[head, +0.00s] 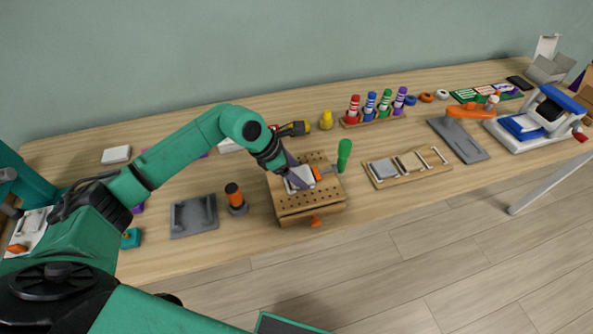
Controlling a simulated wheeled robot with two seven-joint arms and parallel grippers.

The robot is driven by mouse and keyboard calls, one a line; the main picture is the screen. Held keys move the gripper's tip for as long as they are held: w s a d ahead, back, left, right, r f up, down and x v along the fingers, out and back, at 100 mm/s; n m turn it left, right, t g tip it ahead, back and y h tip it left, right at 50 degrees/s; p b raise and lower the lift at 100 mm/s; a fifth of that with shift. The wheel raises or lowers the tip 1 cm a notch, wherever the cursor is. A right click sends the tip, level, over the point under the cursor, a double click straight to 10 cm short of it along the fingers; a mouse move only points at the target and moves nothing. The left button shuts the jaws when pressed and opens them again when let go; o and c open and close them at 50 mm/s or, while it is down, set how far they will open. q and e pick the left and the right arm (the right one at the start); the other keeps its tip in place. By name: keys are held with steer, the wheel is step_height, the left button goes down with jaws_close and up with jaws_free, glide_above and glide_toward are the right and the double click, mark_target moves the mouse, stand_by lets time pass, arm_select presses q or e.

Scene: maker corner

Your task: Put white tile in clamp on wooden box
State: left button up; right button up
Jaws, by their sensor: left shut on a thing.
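The wooden box (309,211) with rows of holes in its top stands near the front edge of the bench, at the middle of the view. The white tile (302,177) is on or just above the box top. My left gripper (297,180) comes down over the box from the left and is shut on the tile, hiding part of it. An orange clamp piece (316,174) shows right beside the tile, and another orange part sticks out at the box's front. I cannot tell whether the tile sits inside the clamp. My right gripper is out of view.
A green-handled tool (344,154) stands at the box's right corner. A black and orange cylinder (236,199) and grey fixture (194,216) stand to the left. A wooden tray (407,168) lies to the right.

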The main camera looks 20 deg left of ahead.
arm_select(q)
steer(key=o, duration=1.3)
steer(key=shift+c, duration=0.2)
steer(key=shift+o, duration=0.2)
steer(key=shift+r+p, duration=0.25)
steer(key=shift+p, duration=0.15)
steer(key=b+v, duration=0.2)
steer(key=v, duration=0.9)
steer(key=shift+a+r, duration=0.25)
steer(key=shift+r, duration=0.05)
steer(key=shift+s, duration=0.2)
